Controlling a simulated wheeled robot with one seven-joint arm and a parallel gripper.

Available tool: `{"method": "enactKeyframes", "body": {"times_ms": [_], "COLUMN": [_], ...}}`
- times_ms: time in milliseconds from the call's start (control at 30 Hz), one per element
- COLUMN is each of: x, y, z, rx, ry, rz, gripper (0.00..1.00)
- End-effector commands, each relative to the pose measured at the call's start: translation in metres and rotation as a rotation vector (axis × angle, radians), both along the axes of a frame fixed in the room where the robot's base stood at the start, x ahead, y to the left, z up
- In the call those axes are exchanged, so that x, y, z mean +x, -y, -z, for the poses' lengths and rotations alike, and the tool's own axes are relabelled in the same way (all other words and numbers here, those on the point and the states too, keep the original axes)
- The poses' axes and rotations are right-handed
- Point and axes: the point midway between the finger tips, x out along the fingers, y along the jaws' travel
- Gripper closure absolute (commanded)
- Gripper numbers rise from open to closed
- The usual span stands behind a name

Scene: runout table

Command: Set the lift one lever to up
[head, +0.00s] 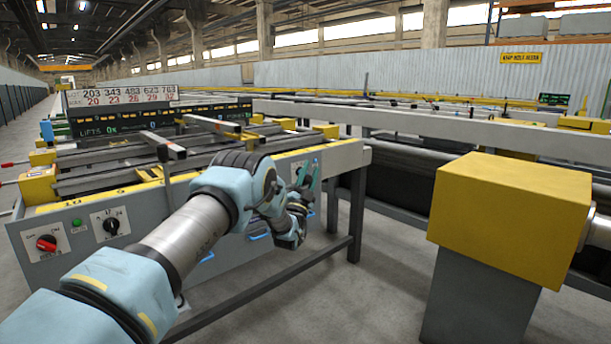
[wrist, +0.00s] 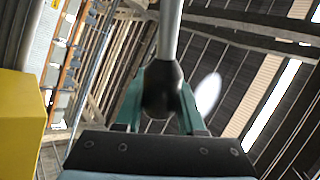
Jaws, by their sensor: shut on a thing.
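A lever with a black knob (wrist: 162,92) and a grey shaft (wrist: 170,30) is in the wrist view. My gripper (wrist: 162,98) has its two teal fingers shut on the knob, one on each side. The shaft runs from the knob to the top edge of the picture. In the head view my gripper (head: 309,181) is in front of the right end of the grey console (head: 340,160). My arm and fingers hide most of the lever there. Its label cannot be read, and its exact position cannot be told.
A red switch (head: 46,243), a green button (head: 76,223) and a black dial (head: 111,226) are on the console's left front. A display board (head: 160,118) stands behind its top. A yellow block (head: 495,215) on a grey pedestal is at right, with open floor between.

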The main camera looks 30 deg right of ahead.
Motion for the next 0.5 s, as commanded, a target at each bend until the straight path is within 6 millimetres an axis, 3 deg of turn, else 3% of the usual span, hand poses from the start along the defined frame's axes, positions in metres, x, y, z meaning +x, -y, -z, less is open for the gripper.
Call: {"method": "enactKeyframes", "body": {"times_ms": [100,500], "x": [-0.0054,-0.0072], "y": [0.0019,0.0020], "z": [0.0117,0.0127], "rx": [0.009,0.014], "ry": [0.021,0.040], "rz": [0.004,0.003], "gripper": [1.00,1.00]}}
